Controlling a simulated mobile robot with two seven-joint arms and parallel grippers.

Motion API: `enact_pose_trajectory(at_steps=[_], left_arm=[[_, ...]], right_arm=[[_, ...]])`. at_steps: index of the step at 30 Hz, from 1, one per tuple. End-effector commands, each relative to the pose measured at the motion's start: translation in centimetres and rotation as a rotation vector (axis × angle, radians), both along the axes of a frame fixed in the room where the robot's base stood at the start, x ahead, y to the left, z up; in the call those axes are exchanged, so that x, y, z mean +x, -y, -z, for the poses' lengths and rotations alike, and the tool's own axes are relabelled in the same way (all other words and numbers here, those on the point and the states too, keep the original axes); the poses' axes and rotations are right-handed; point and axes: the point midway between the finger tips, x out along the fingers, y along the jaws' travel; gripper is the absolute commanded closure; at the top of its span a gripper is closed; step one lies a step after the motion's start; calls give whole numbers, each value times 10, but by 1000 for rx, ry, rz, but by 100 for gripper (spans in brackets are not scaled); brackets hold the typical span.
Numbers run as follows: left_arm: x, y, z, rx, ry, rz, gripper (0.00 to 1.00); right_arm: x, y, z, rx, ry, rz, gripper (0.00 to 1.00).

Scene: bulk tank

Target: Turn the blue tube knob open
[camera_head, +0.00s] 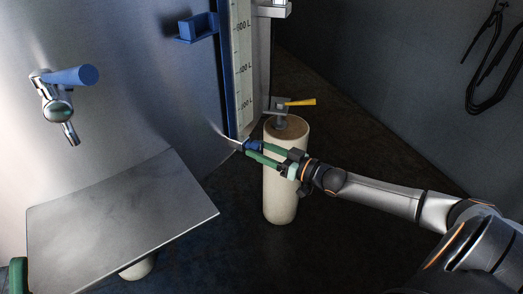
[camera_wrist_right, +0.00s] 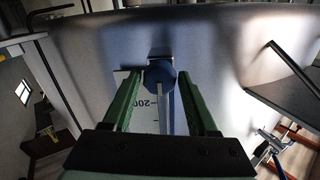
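The blue tube knob (camera_head: 254,146) sits at the foot of the blue-framed level gauge on the tank. In the right wrist view its round blue face (camera_wrist_right: 160,73) shows between my green fingers. My right gripper (camera_head: 256,151) is at the knob, with one finger on each side. In the right wrist view the right gripper (camera_wrist_right: 160,84) is open, with a gap between each finger and the knob. A green part of what looks like my left gripper (camera_head: 18,275) shows at the lower left edge; its fingertips are hidden.
A steel tap with a blue handle (camera_head: 75,76) is on the tank wall at left. A grey metal shelf (camera_head: 120,222) juts out below it. A pale post (camera_head: 283,185) with a yellow-handled valve (camera_head: 298,102) stands just behind my right gripper. Black cables (camera_head: 490,75) hang on the right wall.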

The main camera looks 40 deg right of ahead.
Motion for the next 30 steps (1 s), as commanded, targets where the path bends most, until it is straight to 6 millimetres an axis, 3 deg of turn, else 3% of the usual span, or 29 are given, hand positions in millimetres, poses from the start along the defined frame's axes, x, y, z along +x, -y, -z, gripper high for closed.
enact_pose_trajectory(at_steps=[2, 15, 30], left_arm=[[0, 0, 0, 0, 0, 0, 28], [0, 0, 0, 1, 1, 1, 28], [0, 0, -11, 9, 7, -5, 28]], right_arm=[[0, 0, 0, 0, 0, 0, 51], [0, 0, 0, 0, 0, 0, 100], [0, 0, -2, -101, 45, 1, 100]])
